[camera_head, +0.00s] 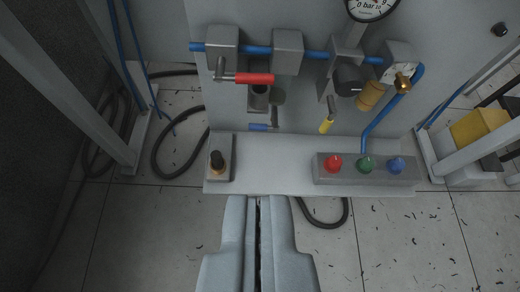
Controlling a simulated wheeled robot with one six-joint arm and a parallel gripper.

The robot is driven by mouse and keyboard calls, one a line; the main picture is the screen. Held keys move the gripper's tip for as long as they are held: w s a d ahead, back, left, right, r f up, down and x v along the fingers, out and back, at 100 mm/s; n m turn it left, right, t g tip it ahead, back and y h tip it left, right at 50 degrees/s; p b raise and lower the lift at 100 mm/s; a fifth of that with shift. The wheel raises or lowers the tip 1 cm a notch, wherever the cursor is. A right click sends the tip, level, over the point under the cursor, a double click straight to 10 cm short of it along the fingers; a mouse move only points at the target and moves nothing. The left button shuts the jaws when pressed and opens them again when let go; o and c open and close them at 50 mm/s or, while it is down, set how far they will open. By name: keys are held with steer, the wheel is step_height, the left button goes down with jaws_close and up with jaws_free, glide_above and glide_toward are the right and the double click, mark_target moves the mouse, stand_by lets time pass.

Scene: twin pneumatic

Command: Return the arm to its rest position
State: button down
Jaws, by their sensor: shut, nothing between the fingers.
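My gripper (258,205) shows at the bottom middle of the view. Its two grey fingers lie side by side, shut, with only a thin dark line between them. Nothing is held. The fingertips appear just below the front edge of the grey panel (270,178) in the picture. I cannot tell how far they are from it in depth. The rest of the arm is out of view.
The panel carries a black knob (217,161), a red-handled valve (254,78), a yellow-handled lever (326,126), a button box (325,175), blue pipe (318,57) and a gauge (372,7). Black hoses (160,165) lie on the floor. Grey posts (75,92) stand left. A yellow block (478,126) is right.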

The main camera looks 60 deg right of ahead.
steer(key=a+r+n+t+y, duration=0.35)
steer(key=a+r+t, duration=0.25)
steer(key=a+r, duration=1.95)
steer(key=s+a+r+n+t+y, duration=0.2)
steer(key=s+a+r, duration=0.6)
steer(key=s+a, duration=0.2)
steer(key=s+a+r+n+t+y, duration=0.2)
steer(key=s+a+r+n+y, duration=0.1)
steer(key=s+a+r, duration=0.6)
steer(key=shift+s+a+n, duration=0.35)
steer(key=shift+s+a, duration=0.45)
steer(key=shift+s, duration=0.7)
steer(key=shift+r, duration=0.1)
